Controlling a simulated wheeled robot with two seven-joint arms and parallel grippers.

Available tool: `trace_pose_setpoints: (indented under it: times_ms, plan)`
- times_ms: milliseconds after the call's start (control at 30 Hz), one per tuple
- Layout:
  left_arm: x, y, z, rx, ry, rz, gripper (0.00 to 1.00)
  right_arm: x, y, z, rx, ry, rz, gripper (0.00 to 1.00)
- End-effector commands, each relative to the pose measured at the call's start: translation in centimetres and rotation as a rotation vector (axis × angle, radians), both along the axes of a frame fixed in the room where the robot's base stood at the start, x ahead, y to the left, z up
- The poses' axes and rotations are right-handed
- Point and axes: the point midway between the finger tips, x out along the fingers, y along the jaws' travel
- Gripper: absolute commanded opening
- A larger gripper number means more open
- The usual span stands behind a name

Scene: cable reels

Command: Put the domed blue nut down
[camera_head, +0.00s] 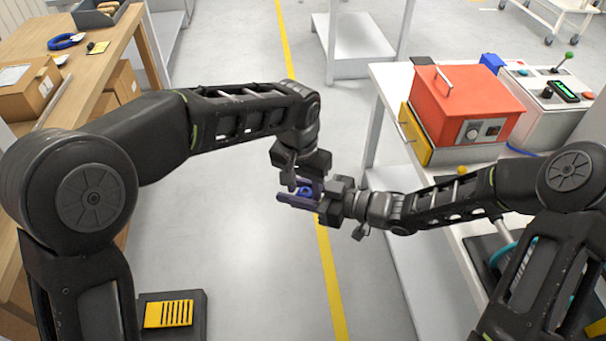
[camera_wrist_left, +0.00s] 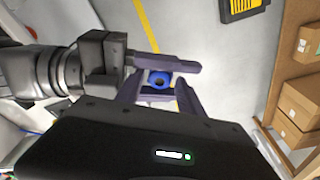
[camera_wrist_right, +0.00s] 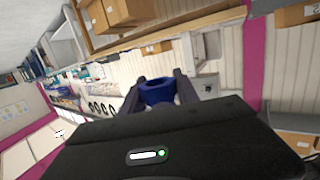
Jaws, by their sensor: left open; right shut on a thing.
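The blue nut (camera_head: 305,190) is in the air over the aisle floor, where my two grippers meet. My right gripper (camera_wrist_right: 161,92) is shut on the blue nut (camera_wrist_right: 158,91), which shows a round opening in the right wrist view. My left gripper (camera_wrist_left: 160,92) is open, its fingers close around or beside the blue nut (camera_wrist_left: 159,79). I cannot tell whether the left fingers touch it. The nut's domed side is not clear in these views.
A wooden bench (camera_head: 108,55) with boxes and a grey tray (camera_head: 98,14) stands at the left. A white table (camera_head: 390,88) at the right carries a red box (camera_head: 468,103) and a grey control unit (camera_head: 548,95). The floor between them is clear.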

Motion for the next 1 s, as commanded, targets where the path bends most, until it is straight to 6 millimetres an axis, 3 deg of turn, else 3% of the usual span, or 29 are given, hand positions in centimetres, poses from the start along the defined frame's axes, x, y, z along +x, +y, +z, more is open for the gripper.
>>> trace_pose_setpoints:
  times_ms: [400, 900, 1000]
  plan:
    - [0.12, -0.06, -0.90, 0.000, 0.000, 0.000, 0.45, 0.00, 0.00, 0.01, 0.000, 0.000, 0.000, 0.00]
    - [0.11, -0.08, -0.86, -0.001, -0.001, 0.000, 0.04, 0.00, 0.00, -0.01, 0.000, 0.000, 0.000, 0.00]
    - [0.11, -0.08, -0.85, -0.001, -0.001, 0.000, 0.00, -0.01, -0.01, -0.01, 0.000, 0.000, 0.000, 0.00]
